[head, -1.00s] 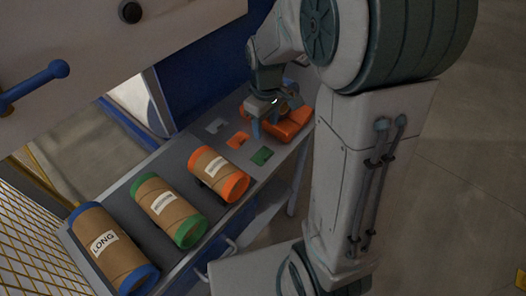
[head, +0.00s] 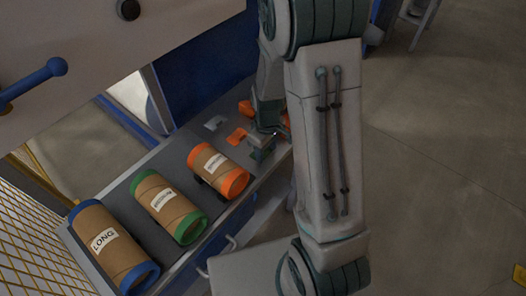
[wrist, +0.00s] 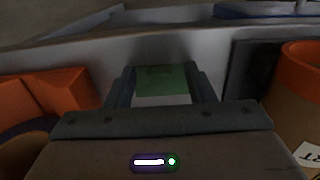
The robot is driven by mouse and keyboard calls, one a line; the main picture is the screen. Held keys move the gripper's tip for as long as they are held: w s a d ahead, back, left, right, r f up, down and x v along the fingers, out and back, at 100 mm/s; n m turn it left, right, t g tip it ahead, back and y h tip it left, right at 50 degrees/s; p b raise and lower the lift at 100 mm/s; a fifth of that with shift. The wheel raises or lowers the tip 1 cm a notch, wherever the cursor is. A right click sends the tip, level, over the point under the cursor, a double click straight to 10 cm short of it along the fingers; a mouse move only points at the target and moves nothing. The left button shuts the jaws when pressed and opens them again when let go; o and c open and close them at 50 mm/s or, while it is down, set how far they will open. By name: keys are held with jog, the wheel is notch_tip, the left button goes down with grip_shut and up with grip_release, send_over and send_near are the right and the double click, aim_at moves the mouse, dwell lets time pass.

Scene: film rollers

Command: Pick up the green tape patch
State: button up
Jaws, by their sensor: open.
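The green tape patch (wrist: 165,77) shows in the wrist view between the two fingers of my gripper (wrist: 163,88), one finger on each side of it. The fingers are apart and nothing is clamped. In the head view my gripper (head: 262,146) is low over the near right part of the table and largely covers the patch there. I cannot tell from these views how far the fingertips are above the table.
An orange patch (head: 237,135) and a pale patch (head: 215,122) lie farther back on the table. The orange-rimmed roller (head: 218,171), green-rimmed roller (head: 168,208) and blue-rimmed roller (head: 112,247) lie to the left. An orange object (head: 246,107) sits behind my gripper.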

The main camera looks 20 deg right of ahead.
jog(key=c, duration=0.9)
jog(key=shift+o, duration=0.2)
